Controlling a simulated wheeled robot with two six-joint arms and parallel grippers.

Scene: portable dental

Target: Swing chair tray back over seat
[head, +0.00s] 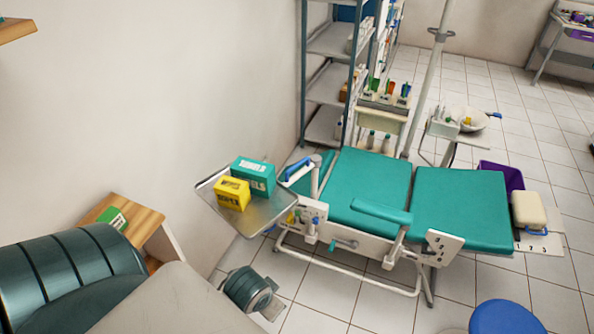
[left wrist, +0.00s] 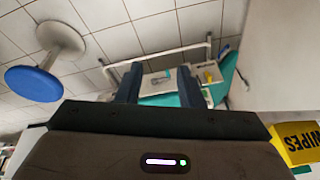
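The metal chair tray (head: 262,216) is out to the left of the teal chair seat (head: 368,188), clear of it. It carries a green box (head: 253,176) and a yellow box (head: 232,193). A blue handle-like bar (head: 297,168) is between the tray and the chair. My right gripper is out of view.
A blue stool (head: 508,317) is at the lower right and shows in the left wrist view (left wrist: 34,83). Metal shelving (head: 332,88) stands behind the chair. Tiled floor lies open in front.

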